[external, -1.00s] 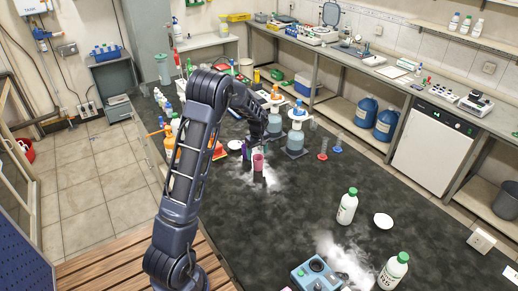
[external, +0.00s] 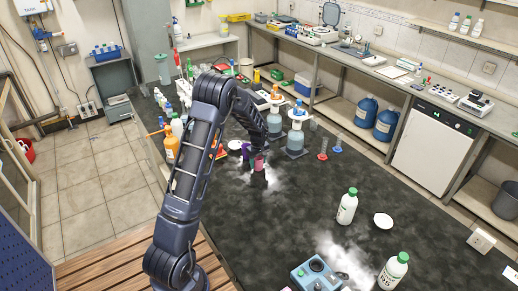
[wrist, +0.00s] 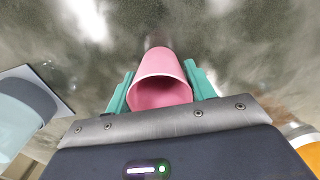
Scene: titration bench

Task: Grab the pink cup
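The pink cup (external: 259,164) stands on the dark bench top near its middle, below my gripper (external: 258,152). In the wrist view, the pink cup (wrist: 160,92) sits between the two teal fingers of my gripper (wrist: 159,68), its open rim toward the camera. One finger is on each side of the cup. Narrow gaps seem to show between the fingers and the cup wall, so the gripper looks open around it. The cup's far end and the fingertips' exact contact are hard to make out.
Blue-grey bottles (external: 295,135) stand just behind and right of the cup. An orange bottle (external: 171,148) and other bottles stand to the left. A white bottle with a green cap (external: 347,207) and a white dish (external: 383,221) are to the right.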

